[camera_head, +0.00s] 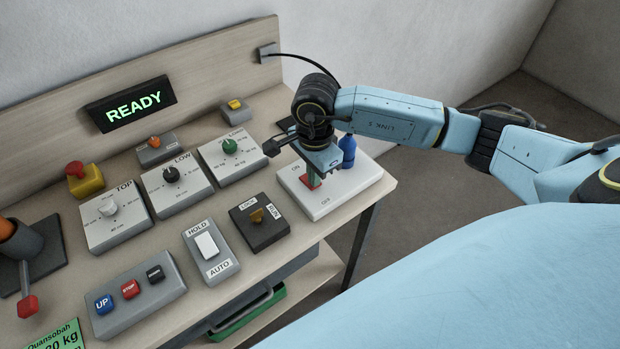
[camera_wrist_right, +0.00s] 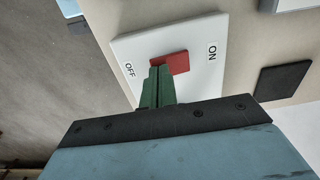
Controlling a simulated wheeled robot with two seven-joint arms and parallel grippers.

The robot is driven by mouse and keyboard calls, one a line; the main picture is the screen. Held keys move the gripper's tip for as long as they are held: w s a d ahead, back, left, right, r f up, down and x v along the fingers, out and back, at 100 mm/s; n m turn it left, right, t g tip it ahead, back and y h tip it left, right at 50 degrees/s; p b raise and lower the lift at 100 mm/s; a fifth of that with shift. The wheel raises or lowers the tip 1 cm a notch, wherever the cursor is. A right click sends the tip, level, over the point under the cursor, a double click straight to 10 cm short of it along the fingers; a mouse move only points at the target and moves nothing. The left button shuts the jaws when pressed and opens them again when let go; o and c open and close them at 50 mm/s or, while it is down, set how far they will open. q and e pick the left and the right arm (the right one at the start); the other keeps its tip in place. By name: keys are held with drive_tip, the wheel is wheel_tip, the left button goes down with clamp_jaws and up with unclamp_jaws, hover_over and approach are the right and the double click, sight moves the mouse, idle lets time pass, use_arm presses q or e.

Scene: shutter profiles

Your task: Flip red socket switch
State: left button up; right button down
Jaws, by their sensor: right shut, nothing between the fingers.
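The red socket switch (camera_head: 313,183) is set in a white socket plate (camera_head: 335,203) at the right end of the bench, between ON and OFF labels. My right gripper (camera_head: 308,172) is over the plate, its green fingers pressed together with nothing between them. In the right wrist view the fingertips (camera_wrist_right: 157,72) reach the OFF-side edge of the red switch (camera_wrist_right: 176,62) and cover part of it. Contact is hard to tell, and so is which way the rocker tilts. My left gripper is not in view.
A blue upright piece (camera_head: 348,150) stands on the plate behind my gripper. A black LOCK/RUN switch box (camera_head: 258,222), a HOLD/AUTO switch (camera_head: 210,250) and a green-knob dial (camera_head: 232,158) sit to the left. The bench edge lies just in front of the plate.

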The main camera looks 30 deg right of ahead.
drive_tip(key=shift+f, duration=0.25)
drive_tip(key=shift+r, duration=0.1)
drive_tip(key=shift+r+p, duration=1.95)
drive_tip(key=shift+r, duration=1.5)
